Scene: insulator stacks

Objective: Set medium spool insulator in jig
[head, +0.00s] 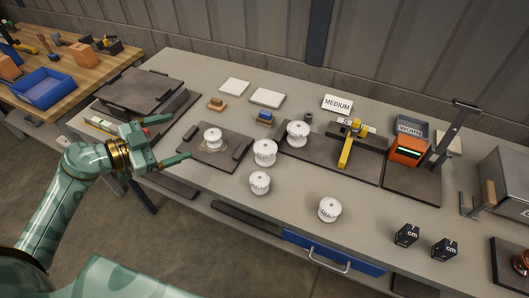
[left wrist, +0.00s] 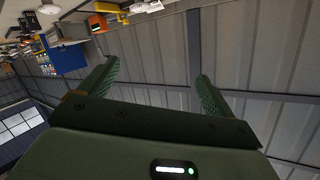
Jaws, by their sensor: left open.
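Several white spool insulators stand upright on the grey bench in the head view. Another (head: 297,134) is on the left part of a dark base (head: 370,168) with a yellow clamp (head: 346,150). Three more stand on bare bench: one near the middle (head: 265,153), one in front of it (head: 260,183), one at front right (head: 329,209). I cannot tell which is medium or which fixture is the jig. My left gripper (head: 177,138) is open and empty, left of the plated spool.
A MEDIUM sign (head: 338,104) stands behind the clamp. An orange device (head: 407,150) and a dark lever stand (head: 450,135) are to the right. Two black cubes (head: 407,235) (head: 444,249) sit at front right. White pads (head: 266,97) lie at the back.

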